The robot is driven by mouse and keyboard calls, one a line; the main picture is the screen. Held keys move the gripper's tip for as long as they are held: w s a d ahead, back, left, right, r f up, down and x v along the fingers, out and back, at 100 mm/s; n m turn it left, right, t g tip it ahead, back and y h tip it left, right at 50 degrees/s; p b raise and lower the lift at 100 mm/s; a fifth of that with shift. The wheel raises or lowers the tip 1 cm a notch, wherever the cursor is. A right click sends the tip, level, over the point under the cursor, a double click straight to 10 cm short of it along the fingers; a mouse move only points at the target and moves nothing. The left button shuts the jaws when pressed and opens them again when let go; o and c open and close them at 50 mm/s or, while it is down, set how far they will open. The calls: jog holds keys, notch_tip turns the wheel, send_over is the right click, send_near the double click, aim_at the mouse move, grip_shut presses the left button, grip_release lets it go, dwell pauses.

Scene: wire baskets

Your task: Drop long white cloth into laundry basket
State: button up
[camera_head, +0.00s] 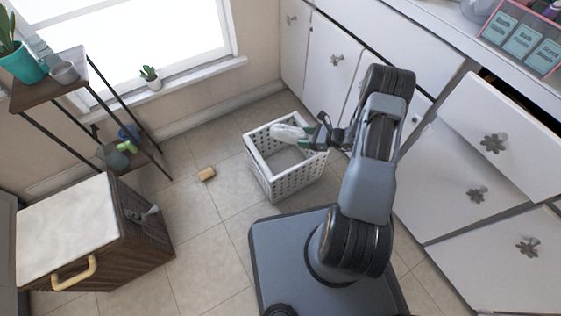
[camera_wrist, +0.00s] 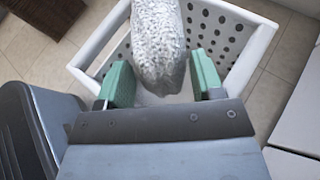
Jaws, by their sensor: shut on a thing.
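The white cloth (camera_wrist: 158,45) is a long, bunched, textured bundle. My gripper (camera_wrist: 160,85) is shut on one end of it, between the two green fingertips. In the head view my gripper (camera_head: 318,135) is at the right side of the white laundry basket (camera_head: 290,184), and the cloth (camera_head: 287,132) extends left from it over the basket's opening. The basket is square with perforated walls and stands on the floor. It also shows beneath the cloth in the wrist view (camera_wrist: 262,38). The cloth hides part of the basket's inside; the visible part looks empty.
White cabinets (camera_head: 470,185) with open drawers stand at the right. A small tan block (camera_head: 207,174) lies on the floor left of the basket. A wooden hamper with a white top (camera_head: 68,228) and a plant shelf (camera_head: 72,80) stand at the left.

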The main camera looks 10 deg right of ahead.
jog(key=shift+f, duration=0.35)
jog(key=o, duration=1.1)
jog(key=shift+c, duration=0.2)
jog(key=p+v, duration=0.4)
jog(key=v, duration=0.8)
